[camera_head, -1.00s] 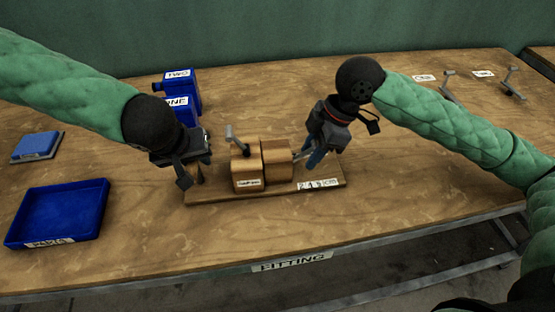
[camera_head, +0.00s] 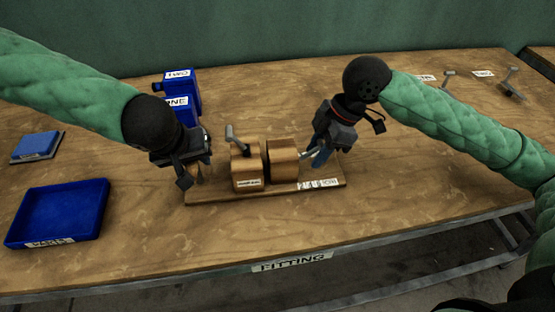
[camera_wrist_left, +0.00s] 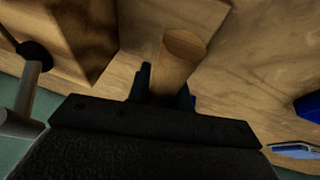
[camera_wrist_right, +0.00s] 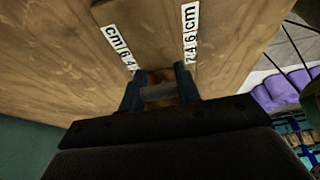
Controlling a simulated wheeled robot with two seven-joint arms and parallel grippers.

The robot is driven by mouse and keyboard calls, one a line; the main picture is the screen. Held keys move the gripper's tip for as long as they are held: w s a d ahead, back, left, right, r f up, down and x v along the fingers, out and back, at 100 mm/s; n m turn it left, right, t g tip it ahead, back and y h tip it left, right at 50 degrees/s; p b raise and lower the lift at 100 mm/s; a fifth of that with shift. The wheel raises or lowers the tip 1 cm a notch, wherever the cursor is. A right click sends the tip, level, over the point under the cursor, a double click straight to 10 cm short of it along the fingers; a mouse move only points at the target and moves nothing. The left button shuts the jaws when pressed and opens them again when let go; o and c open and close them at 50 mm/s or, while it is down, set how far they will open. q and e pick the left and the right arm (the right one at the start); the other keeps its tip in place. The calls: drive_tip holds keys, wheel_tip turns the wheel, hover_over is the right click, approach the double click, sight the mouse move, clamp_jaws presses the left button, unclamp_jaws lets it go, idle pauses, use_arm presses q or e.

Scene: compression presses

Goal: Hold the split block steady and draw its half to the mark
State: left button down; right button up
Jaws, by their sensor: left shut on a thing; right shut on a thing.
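The split block stands on a wooden base board (camera_head: 218,196). Its left half (camera_head: 247,170) has a white label and a grey lever on top. Its right half (camera_head: 283,160) stands a narrow gap away. My left gripper (camera_head: 196,172) is shut on an upright round wooden post (camera_wrist_left: 182,52) at the board's left end, beside the left half. My right gripper (camera_head: 316,158) is shut on the grey handle (camera_wrist_right: 158,92) at the right half's right side. A white cm scale (camera_head: 318,184) lies on the board's right end, partly hidden in the head view; the mark is hard to read.
Blue bins (camera_head: 181,84) labelled ONE and TWO stand behind my left gripper. Levers (camera_head: 510,86) stand at the back right. The table front is clear.

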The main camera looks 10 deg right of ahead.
drive_tip(key=shift+s+d, duration=0.1)
drive_tip(key=shift+d, duration=2.15)
drive_tip(key=o, duration=1.2)
drive_tip(key=shift+c, duration=0.2)
drive_tip(key=v, duration=1.2)
use_arm(q)
drive_tip(key=c, duration=1.2)
unclamp_jaws()
drive_tip(key=shift+o, duration=0.2)
